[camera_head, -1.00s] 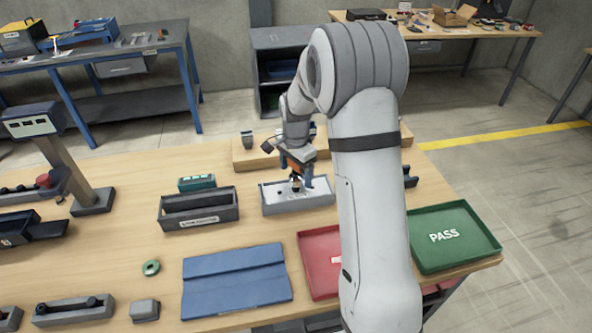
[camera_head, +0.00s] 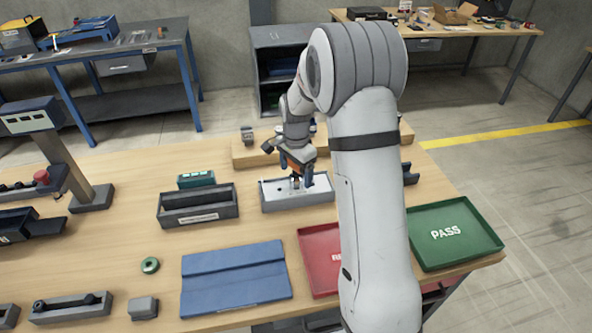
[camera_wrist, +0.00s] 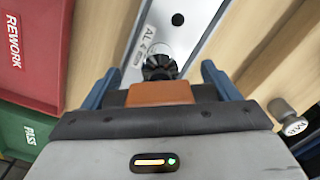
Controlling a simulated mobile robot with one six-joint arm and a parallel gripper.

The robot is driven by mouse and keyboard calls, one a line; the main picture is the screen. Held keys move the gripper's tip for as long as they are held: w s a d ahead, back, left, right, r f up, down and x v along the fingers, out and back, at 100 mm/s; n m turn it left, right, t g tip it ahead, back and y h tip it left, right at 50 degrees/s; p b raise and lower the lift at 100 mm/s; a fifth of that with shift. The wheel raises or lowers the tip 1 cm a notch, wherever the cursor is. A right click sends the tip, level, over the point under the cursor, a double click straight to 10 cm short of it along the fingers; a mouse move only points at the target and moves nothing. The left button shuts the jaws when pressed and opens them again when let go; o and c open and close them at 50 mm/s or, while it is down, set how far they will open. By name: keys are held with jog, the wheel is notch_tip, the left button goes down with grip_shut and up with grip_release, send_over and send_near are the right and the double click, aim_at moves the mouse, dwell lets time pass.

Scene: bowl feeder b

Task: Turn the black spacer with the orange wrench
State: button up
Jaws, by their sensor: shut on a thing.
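My gripper (camera_head: 299,178) is over the grey box with a pale top plate (camera_head: 270,205), towards the back of the wooden bench. It is shut on the orange wrench (camera_wrist: 160,93), which shows as an orange block between the blue fingers in the wrist view. The black spacer (camera_wrist: 158,66) is a dark ribbed round piece on the pale plate, right at the wrench's far end. The wrench's working end is hidden, so I cannot tell whether it is seated on the spacer. A label reading "AL 4" is on the plate beside it.
A dark grey bin (camera_head: 200,217) stands left of the box, with a green block (camera_head: 196,179) behind it. A blue mat (camera_head: 235,285), a red tray (camera_head: 315,240) and a green PASS tray (camera_head: 480,252) lie in front. A knob (camera_wrist: 284,112) is near my gripper.

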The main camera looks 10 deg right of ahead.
jog(key=shift+f, duration=0.25)
dwell(0.4)
jog(key=shift+m+b, duration=0.35)
jog(key=shift+m, duration=0.85)
jog(key=shift+n, duration=0.7)
jog(key=shift+r, duration=0.2)
